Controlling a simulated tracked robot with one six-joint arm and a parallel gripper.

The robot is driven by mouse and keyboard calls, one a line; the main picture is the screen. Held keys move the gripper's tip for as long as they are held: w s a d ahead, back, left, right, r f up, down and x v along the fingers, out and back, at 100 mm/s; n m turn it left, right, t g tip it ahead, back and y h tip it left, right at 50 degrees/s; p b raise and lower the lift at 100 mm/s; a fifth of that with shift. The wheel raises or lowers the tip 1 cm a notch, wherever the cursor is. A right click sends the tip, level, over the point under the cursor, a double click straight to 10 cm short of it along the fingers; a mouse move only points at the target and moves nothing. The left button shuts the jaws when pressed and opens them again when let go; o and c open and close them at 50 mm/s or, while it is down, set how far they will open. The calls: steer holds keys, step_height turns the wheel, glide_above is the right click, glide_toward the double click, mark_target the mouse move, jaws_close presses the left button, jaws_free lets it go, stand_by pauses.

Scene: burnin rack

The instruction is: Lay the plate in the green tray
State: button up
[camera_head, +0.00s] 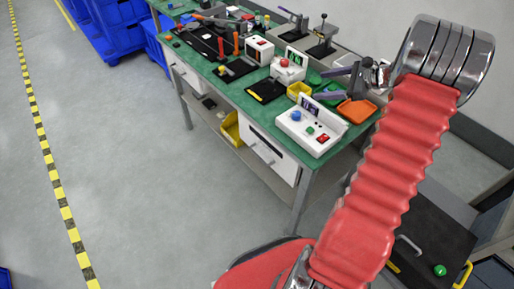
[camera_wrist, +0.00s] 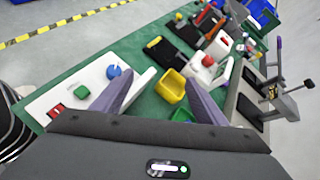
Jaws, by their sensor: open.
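My gripper (camera_head: 319,85) is open above the green bench, its two purple fingers spread apart. A green tray (camera_head: 312,76) shows partly behind my gripper; a green patch, likely the same tray, shows beside the right finger in the wrist view (camera_wrist: 182,115), mostly hidden. I cannot pick out the plate for certain in either view.
A white box with buttons (camera_head: 310,130) stands at the bench's near end. A yellow bin (camera_head: 299,89), an orange tray (camera_head: 357,111) and a black mat (camera_head: 267,90) lie nearby. Clamp stands (camera_head: 321,48) stand at the back.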

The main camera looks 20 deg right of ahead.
steer(key=s+a+r+n+g, duration=0.2)
steer(key=a+r+n, duration=0.15)
steer(key=a, duration=0.45)
steer(key=s+a+r+n+g+h, duration=0.1)
steer(key=s+a+r+n, duration=0.2)
steer(key=a, duration=0.6)
steer(key=s+a+r+n+g, duration=0.25)
steer(key=a+n, duration=0.25)
steer(key=a, duration=0.3)
steer(key=s+a+r+n+h, duration=0.1)
steer(key=s+a+n+h, duration=0.1)
steer(key=s+a+n, duration=0.4)
steer(key=s+a+r+n+t+h, duration=0.1)
steer(key=s+a+r+n+h, duration=0.1)
steer(key=s+a+n, duration=0.4)
steer(key=shift+s+r+n+h, duration=0.2)
steer(key=shift+s+n+h, duration=0.6)
steer(key=shift+s, duration=1.95)
steer(key=shift+t, duration=0.25)
